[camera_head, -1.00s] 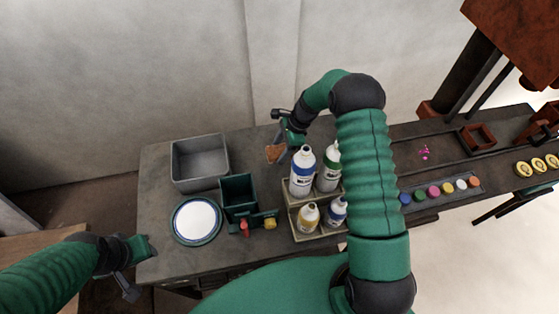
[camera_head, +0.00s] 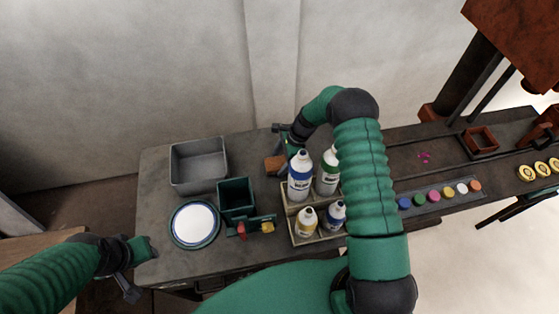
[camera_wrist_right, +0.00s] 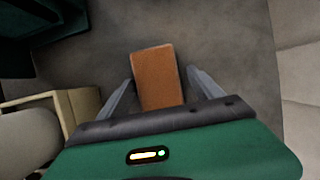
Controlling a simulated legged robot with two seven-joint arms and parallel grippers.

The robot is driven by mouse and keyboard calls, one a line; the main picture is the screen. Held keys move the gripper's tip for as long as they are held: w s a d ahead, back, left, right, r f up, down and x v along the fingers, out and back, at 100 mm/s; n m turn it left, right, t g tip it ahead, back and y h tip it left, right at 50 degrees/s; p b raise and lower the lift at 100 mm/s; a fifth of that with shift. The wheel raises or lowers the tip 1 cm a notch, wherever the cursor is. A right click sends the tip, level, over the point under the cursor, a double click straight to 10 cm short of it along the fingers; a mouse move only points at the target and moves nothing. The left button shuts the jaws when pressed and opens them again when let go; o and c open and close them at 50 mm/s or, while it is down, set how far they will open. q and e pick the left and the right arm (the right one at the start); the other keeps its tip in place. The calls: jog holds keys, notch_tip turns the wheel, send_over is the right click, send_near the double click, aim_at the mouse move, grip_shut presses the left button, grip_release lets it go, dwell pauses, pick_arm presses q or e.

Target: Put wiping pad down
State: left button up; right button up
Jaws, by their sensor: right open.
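The wiping pad (camera_wrist_right: 157,76) is a brown-orange block. In the right wrist view it lies on the grey table between the two fingers of my right gripper (camera_wrist_right: 161,84), with a gap on each side. In the head view the pad (camera_head: 275,165) is near the back of the table, left of the bottles, and my right gripper (camera_head: 284,152) is at it. The right gripper is open. My left gripper (camera_head: 139,270) is at the lower left, off the table's left edge; its jaws are not clear.
A caddy (camera_head: 296,228) holds several bottles (camera_head: 300,177) right of the pad. A green bin (camera_head: 237,196), a grey tub (camera_head: 198,164) and a white round plate (camera_head: 195,222) stand to the left. Several paint pots (camera_head: 434,195) are at the right. Bare table lies around the pad.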

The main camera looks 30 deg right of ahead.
jog(key=shift+s+a+f, duration=0.1)
jog(key=shift+s+f, duration=0.1)
jog(key=shift+s, duration=0.05)
jog(key=shift+d+r, duration=0.2)
jog(key=shift+r, duration=0.2)
pick_arm(q)
jog(key=shift+a, duration=0.25)
pick_arm(e)
jog(key=w+v, duration=0.1)
jog(key=v, duration=1)
jog(key=shift+s+r, duration=0.3)
jog(key=shift+s, duration=0.1)
pick_arm(q)
jog(key=shift+d, duration=0.15)
pick_arm(e)
jog(key=shift+d, duration=0.15)
